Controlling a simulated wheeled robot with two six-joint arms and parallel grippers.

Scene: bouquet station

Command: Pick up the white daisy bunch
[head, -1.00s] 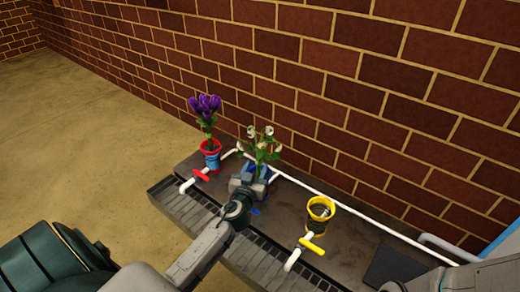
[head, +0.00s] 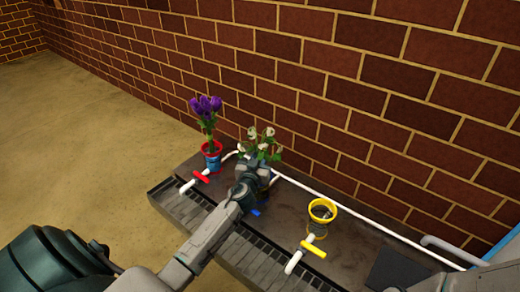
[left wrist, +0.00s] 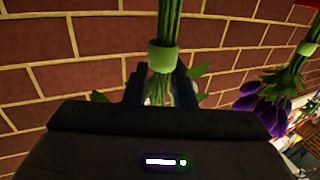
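The white daisy bunch (head: 262,137) stands upright near the wall, its pale heads and green leaves showing above my left gripper (head: 257,170). In the left wrist view, its green stems (left wrist: 168,20) with a light green band (left wrist: 163,57) run between the two dark fingers of my left gripper (left wrist: 160,82). The fingers are close on both sides of the stems; whether they press on them cannot be told. The blue pot around the bunch is mostly hidden behind the gripper. My right gripper is not in view.
Purple flowers (head: 206,106) stand in a red and blue pot (head: 212,157) to the left. An empty yellow-rimmed pot (head: 322,210) stands to the right. White pipes with red (head: 201,177) and yellow (head: 313,249) tap handles cross the bench. A brick wall (head: 330,95) rises behind.

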